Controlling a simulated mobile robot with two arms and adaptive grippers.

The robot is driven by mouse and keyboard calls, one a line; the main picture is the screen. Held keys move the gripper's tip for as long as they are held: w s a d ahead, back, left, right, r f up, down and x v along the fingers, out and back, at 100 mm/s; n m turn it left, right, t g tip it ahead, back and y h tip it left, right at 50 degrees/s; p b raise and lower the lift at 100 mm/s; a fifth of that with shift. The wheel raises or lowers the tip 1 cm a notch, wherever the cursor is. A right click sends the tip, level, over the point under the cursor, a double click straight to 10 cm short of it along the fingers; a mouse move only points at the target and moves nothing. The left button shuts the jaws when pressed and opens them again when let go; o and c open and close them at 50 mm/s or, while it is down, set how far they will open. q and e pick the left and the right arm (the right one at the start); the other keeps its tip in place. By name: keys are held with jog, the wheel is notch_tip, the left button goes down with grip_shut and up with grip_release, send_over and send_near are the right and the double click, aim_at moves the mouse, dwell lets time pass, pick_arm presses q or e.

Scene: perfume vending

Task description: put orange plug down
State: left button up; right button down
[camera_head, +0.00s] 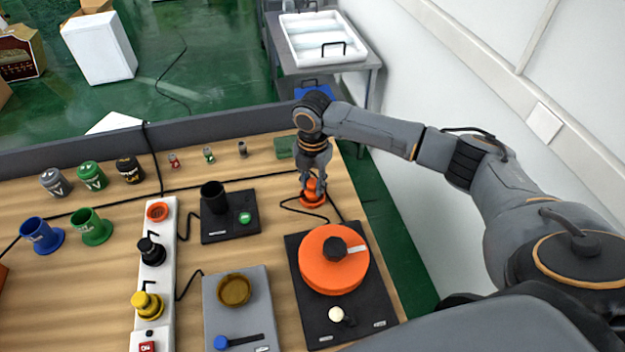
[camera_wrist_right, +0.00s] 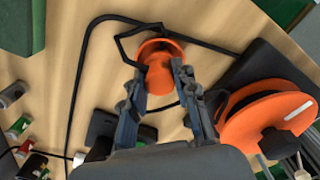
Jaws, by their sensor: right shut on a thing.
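The orange plug (camera_head: 313,196) is at the back right of the wooden table, at the tip of my right gripper (camera_head: 314,184). Its wide orange base is at the table surface, and I cannot tell whether it rests fully on it. In the right wrist view the orange plug (camera_wrist_right: 160,62) sits between the two fingers of my right gripper (camera_wrist_right: 160,80), which is shut on it. A black cable runs from the plug. My left gripper is not in view.
A black device with an orange round lid (camera_head: 322,272) stands just in front of the plug. A white power strip (camera_head: 165,255) holds black and yellow plugs. A black device with a cup (camera_head: 230,222) is to the left. A green box (camera_head: 284,147) is behind.

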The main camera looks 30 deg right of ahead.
aim_at(312, 182)
jog(key=c, duration=1)
grip_release()
jog(key=shift+f, duration=0.1)
notch_tip(312, 182, up, 12)
jog(key=shift+r+b, duration=0.15)
jog(key=shift+b, duration=0.7)
